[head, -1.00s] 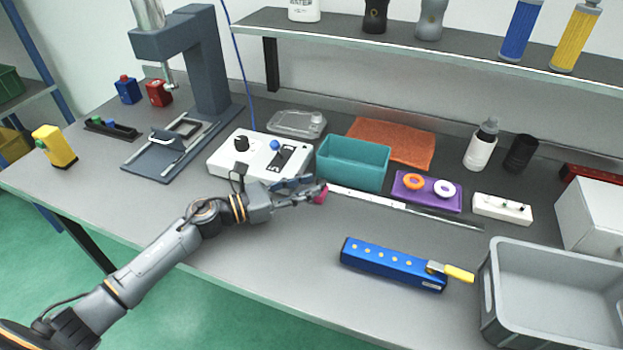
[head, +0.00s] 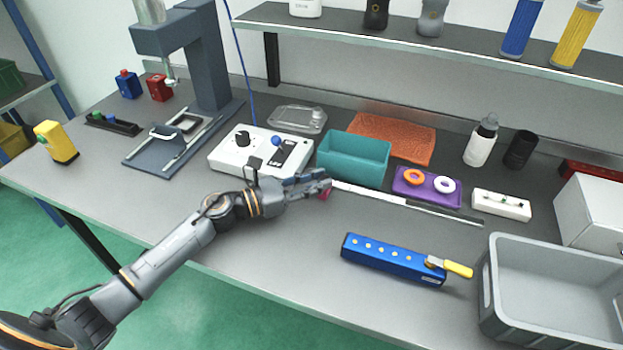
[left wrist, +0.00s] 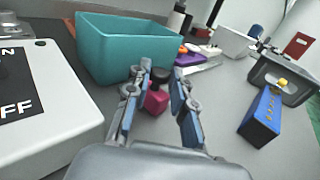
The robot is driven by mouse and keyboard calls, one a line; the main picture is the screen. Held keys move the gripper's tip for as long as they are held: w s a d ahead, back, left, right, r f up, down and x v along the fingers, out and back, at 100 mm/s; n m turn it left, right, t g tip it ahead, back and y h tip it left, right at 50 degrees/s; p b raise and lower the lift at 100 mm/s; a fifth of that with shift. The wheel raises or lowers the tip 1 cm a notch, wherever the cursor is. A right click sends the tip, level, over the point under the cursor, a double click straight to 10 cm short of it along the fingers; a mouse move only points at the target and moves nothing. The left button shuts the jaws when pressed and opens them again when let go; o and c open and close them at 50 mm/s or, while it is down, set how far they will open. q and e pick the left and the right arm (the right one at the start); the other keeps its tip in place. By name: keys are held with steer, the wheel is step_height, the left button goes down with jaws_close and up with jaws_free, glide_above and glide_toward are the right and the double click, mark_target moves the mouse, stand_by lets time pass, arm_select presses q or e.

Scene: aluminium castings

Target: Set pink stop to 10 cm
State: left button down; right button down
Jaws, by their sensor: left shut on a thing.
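The pink stop (head: 325,196) sits at the left end of a long pale rail (head: 385,198), just in front of the teal bin. In the left wrist view the pink stop (left wrist: 156,99) has a black knob on top and stands between the two fingers. My left gripper (head: 323,184) is shut on the stop and covers most of it in the head view. The left wrist view also shows the left gripper (left wrist: 157,84), a finger on each side. Scale marks on the rail are too small to read. My right gripper is not in view.
A teal bin (head: 353,162) stands right behind the rail's left end. A white switch box (head: 261,154) is beside my left gripper. A purple tray (head: 427,189) with rings lies behind the rail. A blue block (head: 392,260) lies in front; the bench between is clear.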

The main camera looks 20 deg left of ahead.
arm_select(q)
steer(key=d+p, duration=0.1)
steer(key=d, duration=0.8)
steer(key=shift+s+d, duration=0.15)
steer(key=shift+d, duration=0.1)
steer(key=c, duration=1.5)
jaws_free()
steer(key=shift+o, duration=0.2)
steer(key=shift+s+a, duration=0.15)
steer(key=shift+a, duration=0.1)
steer(key=v, duration=1.1)
steer(key=shift+s+a, duration=0.2)
